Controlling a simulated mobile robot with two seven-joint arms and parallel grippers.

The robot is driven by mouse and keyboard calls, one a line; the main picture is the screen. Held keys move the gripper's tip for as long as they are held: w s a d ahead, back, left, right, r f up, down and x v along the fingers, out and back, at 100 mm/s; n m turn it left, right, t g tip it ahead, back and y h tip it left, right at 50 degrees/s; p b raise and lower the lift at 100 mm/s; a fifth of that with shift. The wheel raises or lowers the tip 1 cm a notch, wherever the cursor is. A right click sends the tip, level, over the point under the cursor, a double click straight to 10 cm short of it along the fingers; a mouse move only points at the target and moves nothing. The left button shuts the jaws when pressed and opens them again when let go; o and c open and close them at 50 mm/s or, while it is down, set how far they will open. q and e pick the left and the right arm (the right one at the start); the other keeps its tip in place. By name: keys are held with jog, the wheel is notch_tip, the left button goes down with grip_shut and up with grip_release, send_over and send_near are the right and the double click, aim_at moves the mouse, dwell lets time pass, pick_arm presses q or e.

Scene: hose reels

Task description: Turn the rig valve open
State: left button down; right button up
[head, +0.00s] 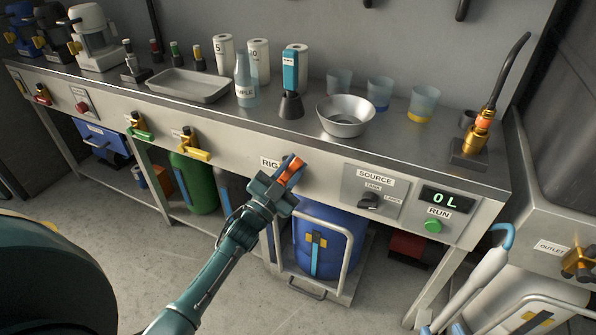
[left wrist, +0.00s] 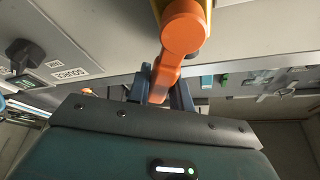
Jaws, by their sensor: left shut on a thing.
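The rig valve has an orange handle (head: 291,171) on the front panel of the bench, next to a partly hidden label that reads "RIG" (head: 269,163). In the head view the handle points up and to the right. My left gripper (head: 283,183) is shut on this handle. In the left wrist view the orange handle (left wrist: 182,32) runs down between the fingers of my left gripper (left wrist: 162,88), with its rounded hub at the top. The valve body behind the handle is mostly hidden. My right gripper is not in view.
A source selector knob (head: 369,200), a green run button (head: 433,226) and a display reading "0L" (head: 446,199) are right of the valve. Green (head: 140,131) and yellow (head: 193,151) valve handles are to its left. A blue drum (head: 322,236) stands below. A metal bowl (head: 346,113) sits above.

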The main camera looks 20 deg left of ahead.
pick_arm(q)
jog(key=n, duration=0.1)
jog(key=a+n+y, duration=0.1)
jog(key=n+t+y, duration=0.1)
jog(key=n, duration=0.1)
jog(key=shift+a+r+p, duration=0.25)
jog(key=shift+r+p, duration=0.05)
jog(key=shift+r, duration=0.1)
jog(key=a+n+y, duration=0.1)
jog(key=n, duration=0.2)
jog(key=shift+a+r+y, duration=0.1)
jog(key=shift+a+y, duration=0.1)
jog(key=shift+y, duration=0.1)
jog(key=shift+a+n+y+p, duration=0.25)
jog(key=shift+n+y+p, duration=0.15)
jog(key=shift+n, duration=0.4)
pick_arm(e)
jog(key=shift+s+d+r+m, duration=0.1)
jog(key=shift+d+r+m, duration=0.1)
jog(key=shift+r, duration=0.25)
jog(key=shift+s+d+r+m, duration=0.1)
jog(key=shift+d+r+m, duration=0.1)
jog(key=shift+r, duration=0.25)
jog(key=shift+s, duration=0.1)
pick_arm(q)
jog(key=c, duration=1.2)
grip_release()
jog(key=shift+c, duration=0.2)
pick_arm(e)
jog(key=shift+a, duration=0.1)
